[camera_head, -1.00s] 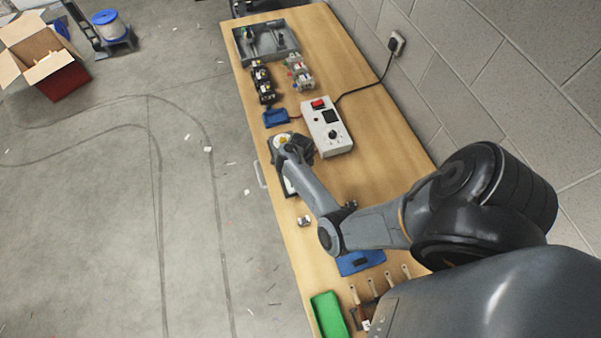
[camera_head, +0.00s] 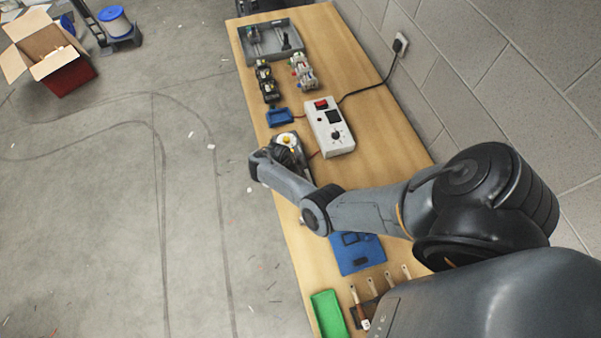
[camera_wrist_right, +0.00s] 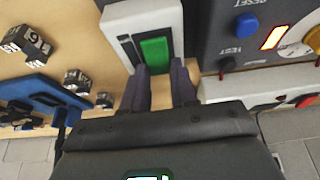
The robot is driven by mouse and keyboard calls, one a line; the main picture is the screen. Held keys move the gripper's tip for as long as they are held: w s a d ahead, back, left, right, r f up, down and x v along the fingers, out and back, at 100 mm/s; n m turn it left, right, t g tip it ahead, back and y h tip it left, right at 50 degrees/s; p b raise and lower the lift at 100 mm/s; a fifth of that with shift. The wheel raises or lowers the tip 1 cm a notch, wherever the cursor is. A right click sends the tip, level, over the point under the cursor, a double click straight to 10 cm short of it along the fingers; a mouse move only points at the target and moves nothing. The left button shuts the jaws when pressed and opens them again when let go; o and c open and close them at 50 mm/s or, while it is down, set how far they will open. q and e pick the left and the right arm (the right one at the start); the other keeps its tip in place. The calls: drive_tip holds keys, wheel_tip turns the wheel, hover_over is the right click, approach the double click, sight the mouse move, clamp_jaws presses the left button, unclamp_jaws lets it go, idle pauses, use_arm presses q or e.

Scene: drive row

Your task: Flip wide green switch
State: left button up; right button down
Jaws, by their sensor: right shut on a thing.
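The wide green switch (camera_wrist_right: 154,50) is a green rocker in a white-framed housing (camera_wrist_right: 112,17), seen in the right wrist view. A dark slot lies just left of the rocker. My right gripper (camera_wrist_right: 159,68) has one finger at each side of the rocker's near end and is shut on it. Its fingertips reach down to the housing. In the head view my right arm comes from the lower right, and its hand (camera_head: 272,168) is over the left edge of the bench. The switch is hidden there behind the hand. My left gripper is not in view.
A white control box (camera_head: 330,128) stands close by. A blue mat (camera_head: 355,262) and green tray (camera_head: 328,312) lie on the bench (camera_head: 375,120). A wall bounds the right.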

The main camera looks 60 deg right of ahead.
drive_tip(key=c, duration=0.9)
unclamp_jaws()
drive_tip(key=p+v, duration=0.1)
drive_tip(key=v, duration=0.4)
drive_tip(key=shift+w+r, duration=0.1)
drive_tip(key=shift+r, duration=0.2)
drive_tip(key=shift+p+v, duration=1.9)
drive_tip(key=shift+v, duration=0.7)
drive_tip(key=shift+s+f, duration=0.1)
drive_tip(key=shift+s, duration=0.1)
